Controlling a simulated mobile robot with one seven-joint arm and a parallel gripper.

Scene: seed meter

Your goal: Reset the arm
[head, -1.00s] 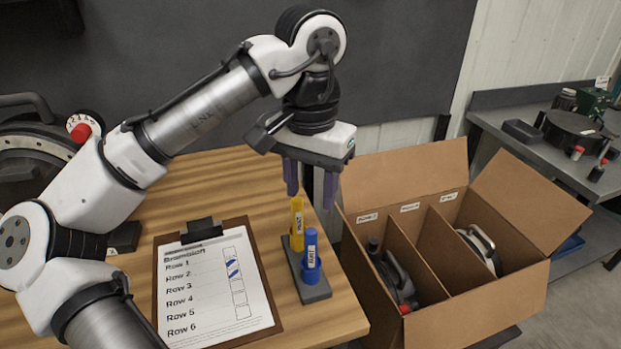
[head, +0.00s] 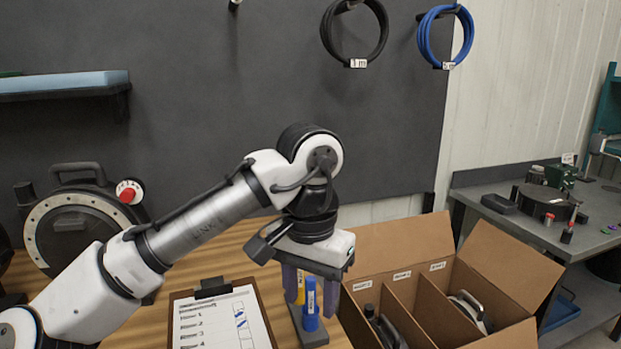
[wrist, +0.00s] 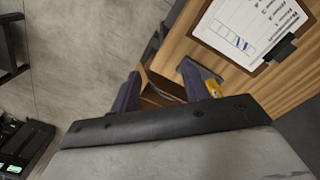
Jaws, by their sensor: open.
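My gripper (head: 309,289) is open and empty, with its two purple fingers pointing down. In the head view it hangs in front of the marker stand at the table's right side. In the wrist view its fingers (wrist: 160,90) are spread apart with nothing between them. My arm reaches across from the lower left. A yellow marker (head: 300,290) and a blue marker (head: 310,308) stand upright in the dark stand (head: 312,338), partly hidden by the fingers. A clipboard (head: 222,318) with a row list lies on the wooden table.
A divided cardboard box (head: 405,335) with dark and white items stands right of the table. A round metal unit (head: 75,225) with a red knob is at the left. Hose coils (head: 354,62) hang on the wall. A grey bench (head: 600,235) is at the far right.

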